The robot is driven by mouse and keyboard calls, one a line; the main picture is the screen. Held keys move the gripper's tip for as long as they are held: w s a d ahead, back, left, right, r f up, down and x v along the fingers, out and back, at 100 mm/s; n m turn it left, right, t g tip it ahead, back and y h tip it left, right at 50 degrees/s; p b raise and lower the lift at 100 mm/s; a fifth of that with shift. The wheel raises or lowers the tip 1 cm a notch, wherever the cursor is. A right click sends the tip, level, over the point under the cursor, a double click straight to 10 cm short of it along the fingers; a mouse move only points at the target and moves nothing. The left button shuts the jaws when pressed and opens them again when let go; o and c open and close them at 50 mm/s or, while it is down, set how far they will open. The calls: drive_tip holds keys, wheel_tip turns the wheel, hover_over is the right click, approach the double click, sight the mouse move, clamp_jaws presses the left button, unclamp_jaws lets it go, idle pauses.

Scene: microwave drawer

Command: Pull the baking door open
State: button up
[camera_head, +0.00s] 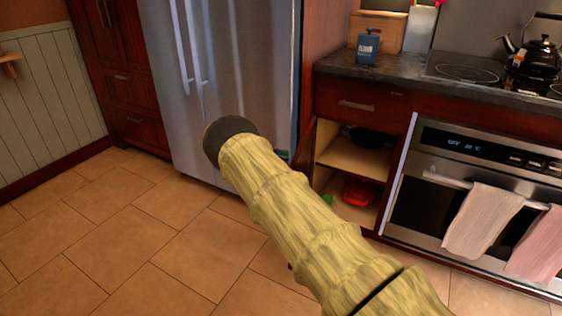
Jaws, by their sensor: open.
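The baking door is the oven door (414,211), with a dark window, at the right of the head view. It looks shut in its steel front. Its bar handle (447,181) runs across the top of the door, and two towels hang over it, one cream (482,222) and one pink (541,245). My arm reaches from the bottom edge up and left across the middle, ending in a dark rounded part to the left of the oven. I do not see my gripper's fingers in this view.
An open lower cabinet (352,152) left of the oven holds a dark pan (370,137) and a red item (359,192). A steel fridge (230,60) stands behind my arm. A black kettle (533,55) sits on the stove. Tiled floor (90,225) is clear at left.

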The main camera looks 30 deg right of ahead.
drive_tip(key=shift+d, duration=0.1)
wheel_tip(320, 180, up, 10)
idle(0.5)
idle(0.4)
